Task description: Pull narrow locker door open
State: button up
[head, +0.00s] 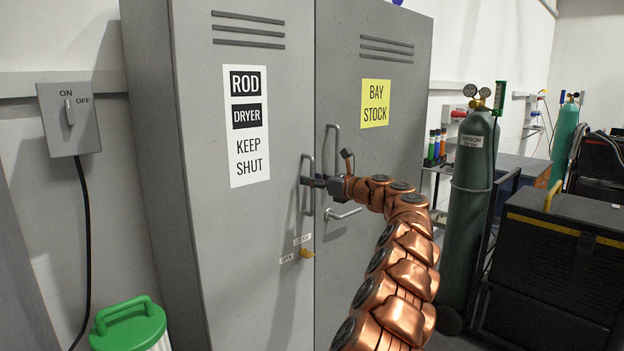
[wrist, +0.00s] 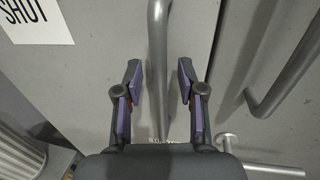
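A grey locker has two doors side by side. The left door (head: 240,240) bears a "ROD DRYER KEEP SHUT" sign, and the right door (head: 400,80) bears a yellow "BAY STOCK" sign; I cannot tell for sure which is the narrow one. Both look shut. My gripper (head: 314,181) is at the left door's vertical bar handle (head: 305,201). In the wrist view the open fingers (wrist: 160,82) stand on either side of this bar (wrist: 158,45), with gaps on both sides. The right door has its own bar handle (head: 326,134) and a lever (head: 345,213), partly behind my gripper.
A yellow latch (head: 306,253) with small labels sits low on the left door's edge. A green-lidded bin (head: 128,325) stands at the left, below a wall switch (head: 69,117). A green gas cylinder (head: 470,200) and a dark cabinet (head: 550,265) stand to the right.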

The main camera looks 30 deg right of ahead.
jog(key=shift+w, duration=0.1)
grip_shut()
dwell(0.3)
dwell(0.4)
